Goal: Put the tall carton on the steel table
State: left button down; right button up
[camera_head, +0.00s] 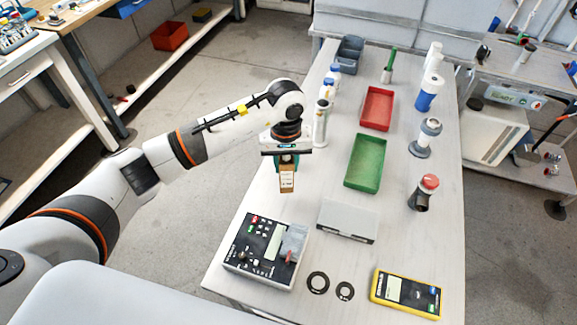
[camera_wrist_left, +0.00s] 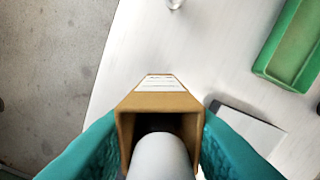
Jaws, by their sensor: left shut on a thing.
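My left gripper (camera_head: 287,160) is shut on the tall carton (camera_head: 287,179), a narrow brown box with a white label. The carton hangs below the gripper near the left edge of the pale table (camera_head: 310,195); I cannot tell whether its bottom touches the table. In the left wrist view the teal fingers (camera_wrist_left: 158,145) press the carton (camera_wrist_left: 158,102) from both sides. A white rounded shape covers part of its near end there. My right gripper is not in view.
A green tray (camera_head: 366,162), a red tray (camera_head: 377,108), bottles and a grey flat box (camera_head: 347,220) stand on the table. A control box (camera_head: 262,250), two black rings and a yellow meter (camera_head: 406,293) are nearer. Bare tabletop lies between the carton and green tray.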

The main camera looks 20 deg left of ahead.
aim_at(286, 173)
pick_arm(q)
jog(key=shift+f, duration=0.35)
notch_tip(286, 173, down, 2)
jog(key=shift+s+f+p, duration=0.1)
jog(key=shift+f+p, duration=0.05)
jog(key=shift+p, duration=0.45)
jog(key=shift+f, duration=0.35)
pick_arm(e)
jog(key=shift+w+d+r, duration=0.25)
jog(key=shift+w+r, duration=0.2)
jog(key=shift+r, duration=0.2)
pick_arm(q)
jog(key=shift+f, duration=0.1)
jog(key=shift+f+b, duration=0.1)
jog(key=shift+b, duration=0.2)
jog(key=c, duration=1)
grip_release()
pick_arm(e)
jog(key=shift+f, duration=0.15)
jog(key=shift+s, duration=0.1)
